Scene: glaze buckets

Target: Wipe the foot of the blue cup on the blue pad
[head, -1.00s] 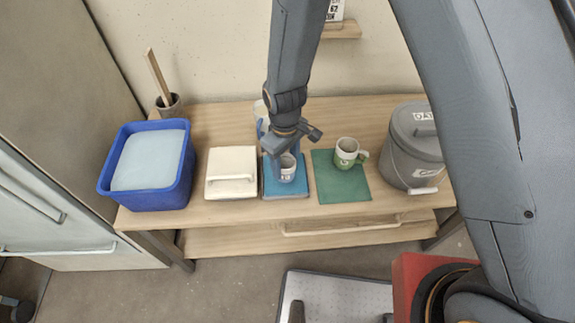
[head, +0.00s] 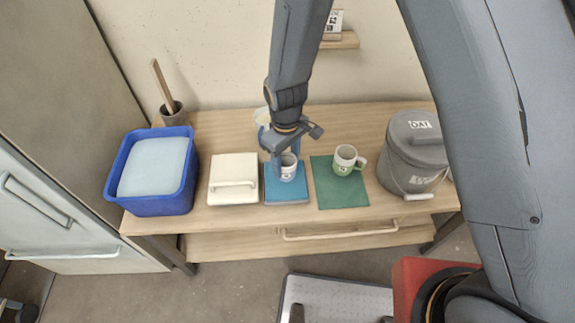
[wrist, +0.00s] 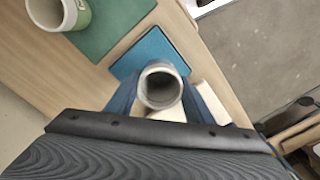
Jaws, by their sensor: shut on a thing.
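My gripper (head: 287,157) points down over the blue pad (head: 285,193), its jaws shut on a pale cup (head: 289,173) with a dark mark on its side. The cup is upright at the pad's back half. I cannot tell whether its foot touches the pad. The wrist view looks into the cup's open, empty-looking mouth (wrist: 160,88), between blue fingers. The blue pad (wrist: 153,50) shows just beyond it there. The cup's lower part is hidden in the wrist view.
A white and green cup (head: 345,160) stands on a green mat (head: 343,194) to the right. A grey lidded bucket (head: 413,155) is farther right. A white block with a handle (head: 233,170) and a blue tub (head: 152,203) are left.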

